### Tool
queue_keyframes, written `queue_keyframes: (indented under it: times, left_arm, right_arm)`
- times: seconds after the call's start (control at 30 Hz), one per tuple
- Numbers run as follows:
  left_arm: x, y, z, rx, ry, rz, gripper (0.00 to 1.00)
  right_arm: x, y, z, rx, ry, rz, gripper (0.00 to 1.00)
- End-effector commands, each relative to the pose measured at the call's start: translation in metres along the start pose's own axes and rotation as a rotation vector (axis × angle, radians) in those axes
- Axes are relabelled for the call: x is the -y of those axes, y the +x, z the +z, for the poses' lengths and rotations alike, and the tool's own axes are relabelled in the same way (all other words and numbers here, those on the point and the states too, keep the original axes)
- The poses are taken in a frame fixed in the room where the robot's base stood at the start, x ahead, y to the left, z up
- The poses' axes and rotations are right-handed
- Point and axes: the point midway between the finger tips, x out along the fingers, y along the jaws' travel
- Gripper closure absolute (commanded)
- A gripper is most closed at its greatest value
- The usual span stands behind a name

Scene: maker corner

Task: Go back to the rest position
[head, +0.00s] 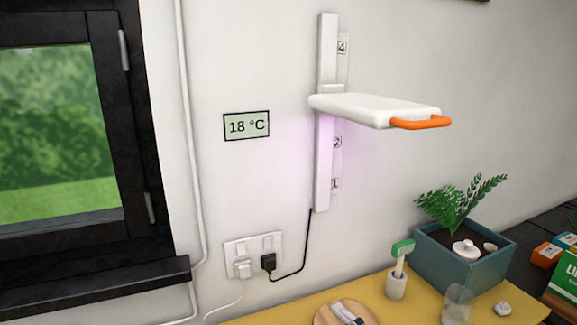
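Neither of my grippers shows in the head view, and no part of my arms is in the picture. A white lamp (370,108) with an orange handle (420,123) sits on a white vertical wall rail (325,170). The lamp is between the marks 4 and 2 and casts a faint purple glow on the wall below it.
A yellow table (285,312) holds a teal planter (460,270) with a fern (458,203), a green-topped tool in a white holder (396,285), a clear glass (457,303) and a round wooden board (325,316). Boxes (566,285) stand at right. A dark window sill (95,290) juts out at left.

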Motion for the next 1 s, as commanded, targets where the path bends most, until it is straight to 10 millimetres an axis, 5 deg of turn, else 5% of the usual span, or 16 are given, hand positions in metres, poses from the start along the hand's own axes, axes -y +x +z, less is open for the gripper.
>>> queue_keyframes:
  times: [0.27,0.47,0.57,0.7,0.8,1.0]
  left_arm:
    - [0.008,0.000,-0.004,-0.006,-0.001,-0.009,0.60]
    - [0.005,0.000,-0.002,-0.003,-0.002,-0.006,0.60]
    - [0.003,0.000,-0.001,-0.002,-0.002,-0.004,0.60]
    - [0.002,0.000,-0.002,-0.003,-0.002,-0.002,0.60]
    - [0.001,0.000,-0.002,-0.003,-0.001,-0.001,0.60]
    - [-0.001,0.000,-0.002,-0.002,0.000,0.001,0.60]
  right_arm:
    - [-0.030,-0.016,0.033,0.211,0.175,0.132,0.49]
    - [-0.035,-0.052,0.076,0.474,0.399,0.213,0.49]
    - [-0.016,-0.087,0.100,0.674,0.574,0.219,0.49]
    - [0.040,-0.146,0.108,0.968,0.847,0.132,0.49]
    - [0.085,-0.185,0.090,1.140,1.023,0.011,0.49]
    - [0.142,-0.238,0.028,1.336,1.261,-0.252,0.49]
